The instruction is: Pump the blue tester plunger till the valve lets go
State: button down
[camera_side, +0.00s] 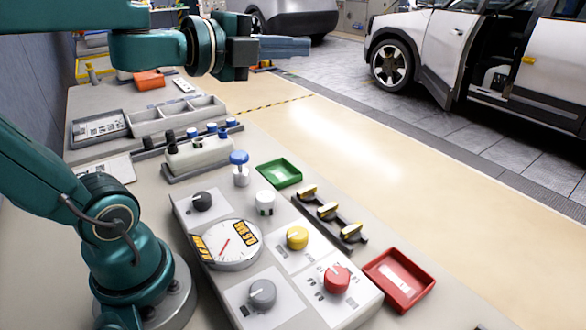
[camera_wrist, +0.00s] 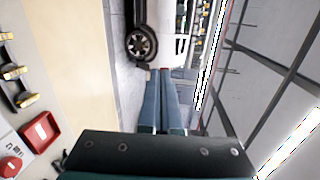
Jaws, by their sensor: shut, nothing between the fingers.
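The blue tester plunger (camera_side: 239,158) stands upright on a short white body at the back edge of the grey panel, near the middle of the side view. Its blue cap sits apart from the body top, on a thin stem. A round gauge (camera_side: 228,244) with a red needle and yellow-black marks lies on the panel. My gripper (camera_side: 308,46) is high above the bench, pointing right, away from the plunger. Its fingers are together and empty, and they show in the wrist view (camera_wrist: 167,100) pointing toward the car. The plunger is not in the wrist view.
The panel carries a yellow knob (camera_side: 297,238), a red knob (camera_side: 337,279) and grey knobs. A green tray (camera_side: 279,173), a red tray (camera_side: 401,279) and several brass-topped clips (camera_side: 328,211) stand to its right. Grey bins (camera_side: 178,116) are behind.

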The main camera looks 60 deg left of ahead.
jog(key=m, duration=0.2)
jog(key=m+g+y, duration=0.1)
jog(key=m+g, duration=0.4)
jog(key=g, duration=0.2)
send_over(235, 157)
notch_tip(235, 157, down, 9)
jog(key=shift+f, duration=0.2)
jog(key=shift+f, duration=0.1)
jog(key=shift+f, duration=4.25)
jog(key=shift+f, duration=0.45)
